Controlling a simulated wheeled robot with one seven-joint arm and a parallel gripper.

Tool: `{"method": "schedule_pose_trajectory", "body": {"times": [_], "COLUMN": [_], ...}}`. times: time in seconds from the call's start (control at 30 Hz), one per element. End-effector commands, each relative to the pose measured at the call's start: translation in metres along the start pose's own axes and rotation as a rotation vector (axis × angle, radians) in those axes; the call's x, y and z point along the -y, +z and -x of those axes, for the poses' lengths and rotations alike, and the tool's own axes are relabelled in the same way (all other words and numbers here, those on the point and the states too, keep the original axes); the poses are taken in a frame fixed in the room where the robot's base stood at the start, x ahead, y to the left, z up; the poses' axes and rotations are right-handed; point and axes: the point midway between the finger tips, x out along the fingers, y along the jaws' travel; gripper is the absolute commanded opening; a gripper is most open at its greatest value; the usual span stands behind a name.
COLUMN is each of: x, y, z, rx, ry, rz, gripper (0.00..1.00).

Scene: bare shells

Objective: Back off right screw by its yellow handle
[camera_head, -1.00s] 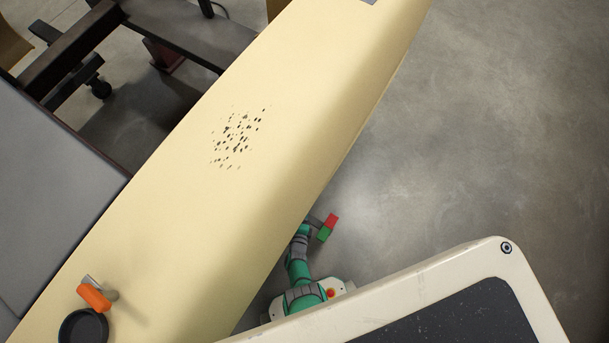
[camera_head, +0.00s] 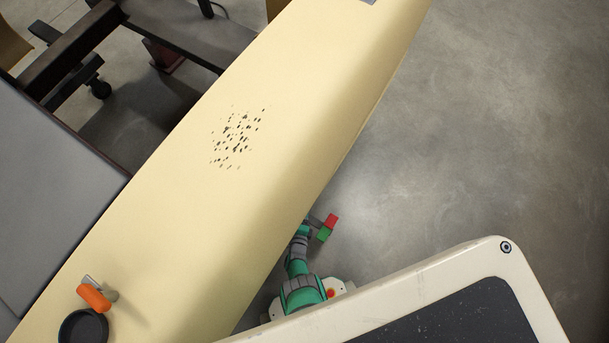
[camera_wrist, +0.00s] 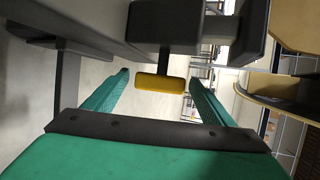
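The yellow handle (camera_wrist: 161,82) shows in the wrist view as a short bar at the end of a dark stem. The stem comes down from a dark grey block (camera_wrist: 185,22), the screw's mount. My gripper (camera_wrist: 156,78) is open, with one green finger on each side of the handle and clear gaps between. I cannot tell whether the fingertips reach as far as the handle in depth. In the head view the yellow handle and my gripper's fingers are hidden below the pale shell; only part of my green arm shows beside its edge.
The large pale yellow shell (camera_head: 290,90) crosses the head view, with a cluster of dark specks. An orange-handled tool (camera_head: 94,297) and a dark round cup (camera_head: 83,327) lie on it at lower left. Bare grey floor (camera_head: 480,130) is open at right.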

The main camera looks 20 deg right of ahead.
Motion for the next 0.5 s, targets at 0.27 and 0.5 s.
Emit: {"method": "schedule_pose_trajectory", "body": {"times": [0.27,0.5], "x": [0.0,-0.002], "y": [0.001,0.0], "z": [0.002,0.017], "rx": [0.002,0.003], "ry": [-0.001,-0.001], "rz": [0.001,0.002], "gripper": [0.77,0.77]}}
